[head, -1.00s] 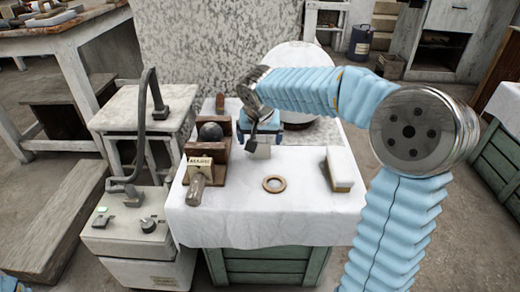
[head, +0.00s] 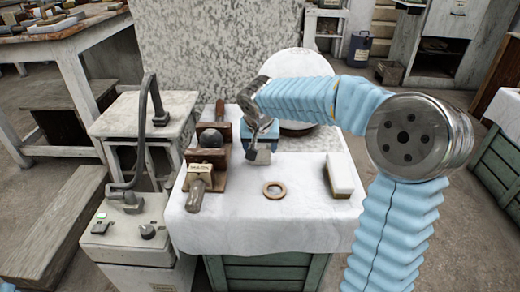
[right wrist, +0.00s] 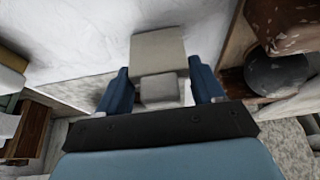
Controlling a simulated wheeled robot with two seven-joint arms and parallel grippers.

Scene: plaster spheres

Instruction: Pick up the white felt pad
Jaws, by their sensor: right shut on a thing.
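The white felt pad (head: 263,157) is a small pale block on the white-draped table, towards its back. In the right wrist view the pad (right wrist: 158,50) has a wider pale part and a smaller block between my blue fingers. My right gripper (head: 256,147) is at the pad from above and shut on it; it also shows in the right wrist view (right wrist: 160,88). The pad is partly hidden behind the fingers in the head view, and I cannot tell whether it is clear of the cloth. My left gripper is not in view.
A wooden rack with a dark sphere (head: 211,138) stands close left of the gripper. A wooden ring (head: 275,190) lies in front, and a white-topped block (head: 341,176) lies to the right. The front of the cloth (head: 270,225) is bare.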

